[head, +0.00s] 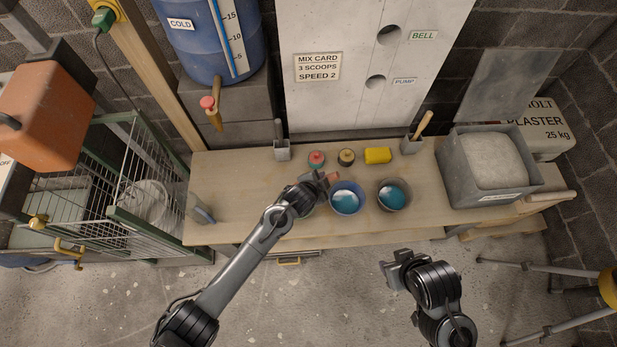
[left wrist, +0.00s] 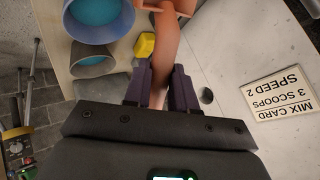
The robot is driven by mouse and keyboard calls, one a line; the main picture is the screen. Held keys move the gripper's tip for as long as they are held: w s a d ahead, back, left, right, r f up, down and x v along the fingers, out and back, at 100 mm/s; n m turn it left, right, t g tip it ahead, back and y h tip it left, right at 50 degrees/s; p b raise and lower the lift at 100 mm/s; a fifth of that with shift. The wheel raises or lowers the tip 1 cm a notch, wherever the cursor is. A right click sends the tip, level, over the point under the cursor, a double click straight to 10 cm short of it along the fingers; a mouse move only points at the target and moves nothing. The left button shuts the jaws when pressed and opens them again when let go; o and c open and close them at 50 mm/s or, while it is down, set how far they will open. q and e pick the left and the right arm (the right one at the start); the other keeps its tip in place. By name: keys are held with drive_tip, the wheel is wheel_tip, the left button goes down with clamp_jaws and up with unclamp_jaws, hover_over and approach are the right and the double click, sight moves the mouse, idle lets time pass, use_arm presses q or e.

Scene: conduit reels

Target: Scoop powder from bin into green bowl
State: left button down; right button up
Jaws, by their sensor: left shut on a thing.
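My left gripper (head: 322,181) is above the bench, left of the blue bowl (head: 346,198). It is shut on an orange-brown handled tool, likely a scoop (head: 333,178). In the left wrist view the tool (left wrist: 165,50) passes between the fingers (left wrist: 165,88), and its far end is cut off at the top edge. The grey bin (head: 457,178) at the bench's right end holds pale powder (head: 497,160). A grey bowl (head: 394,207) stands right of the blue one; both look teal inside.
Two small round jars, red-topped (head: 316,159) and dark (head: 346,157), and a yellow block (head: 378,155) stand behind the bowls. Grey holders (head: 282,152) and (head: 411,145) stand at the back. The bench (head: 240,180) is mostly clear at left. A tripod (head: 560,290) stands right.

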use_arm(q)
drive_tip(key=d+f+m+y+b, duration=0.2)
drive_tip(key=d+y+b, duration=0.3)
drive_tip(key=d, duration=0.1)
drive_tip(key=shift+d+f, duration=0.2)
drive_tip(key=shift+f, duration=0.05)
idle(0.4)
